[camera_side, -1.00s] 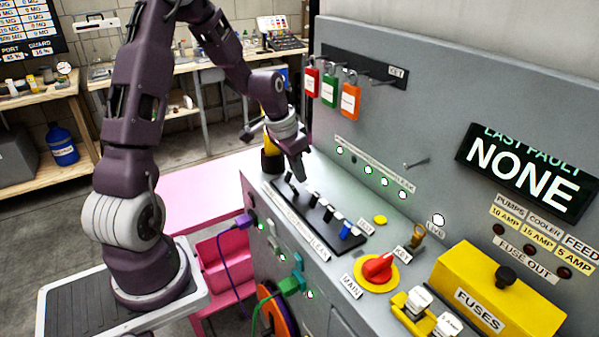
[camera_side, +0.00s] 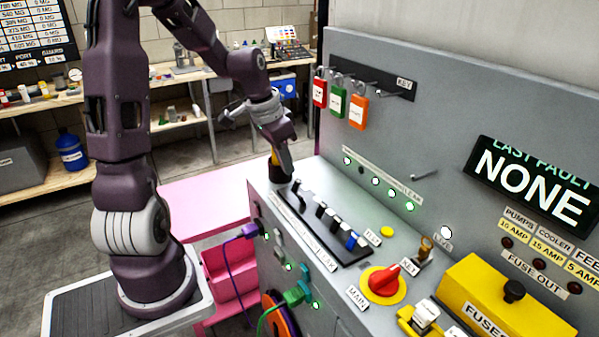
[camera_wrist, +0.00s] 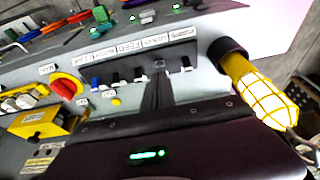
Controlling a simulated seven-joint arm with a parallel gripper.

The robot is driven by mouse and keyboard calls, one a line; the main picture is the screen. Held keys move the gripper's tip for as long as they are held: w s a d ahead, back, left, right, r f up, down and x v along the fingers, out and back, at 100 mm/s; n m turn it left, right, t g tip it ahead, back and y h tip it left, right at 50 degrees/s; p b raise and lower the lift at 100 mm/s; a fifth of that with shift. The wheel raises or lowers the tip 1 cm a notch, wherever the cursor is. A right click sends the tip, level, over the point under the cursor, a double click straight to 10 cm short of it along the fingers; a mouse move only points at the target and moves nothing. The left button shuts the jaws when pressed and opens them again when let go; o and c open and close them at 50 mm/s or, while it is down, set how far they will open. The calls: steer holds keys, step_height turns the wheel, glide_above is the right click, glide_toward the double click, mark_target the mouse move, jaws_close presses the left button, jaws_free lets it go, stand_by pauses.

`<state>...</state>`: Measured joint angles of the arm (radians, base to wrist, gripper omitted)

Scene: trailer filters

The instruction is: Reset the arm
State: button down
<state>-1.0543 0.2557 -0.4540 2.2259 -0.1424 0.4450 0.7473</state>
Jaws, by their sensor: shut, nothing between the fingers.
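My gripper (camera_side: 286,168) is shut and empty. In the side view it hangs just above the far left end of the black switch strip (camera_side: 308,222) on the grey console. The strip carries several black toggles and one blue toggle (camera_side: 352,240). In the wrist view the dark fingers (camera_wrist: 157,95) point toward the strip, with the black toggles (camera_wrist: 138,74) just beyond them. I cannot tell whether the fingertips touch a toggle.
A yellow caged lamp (camera_wrist: 262,92) stands close beside my gripper. The red main knob (camera_side: 384,279), a key (camera_side: 425,247) and the yellow fuse box (camera_side: 505,296) are on the console's right. Red, green and orange tags (camera_side: 338,103) hang on the back panel.

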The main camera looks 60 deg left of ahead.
steer(key=shift+s+r, duration=0.8)
steer(key=shift+r, duration=0.05)
steer(key=s+d+r+y, duration=0.1)
steer(key=s+d+r, duration=0.2)
steer(key=d, duration=0.3)
steer(key=s+d+r, duration=0.3)
steer(key=d+r, duration=0.1)
steer(key=d, duration=0.3)
steer(key=s+d+r+t+h, duration=0.1)
steer(key=s+d+r+t, duration=0.1)
steer(key=s+d, duration=0.3)
steer(key=s, duration=0.4)
steer(key=shift+s+d, duration=0.3)
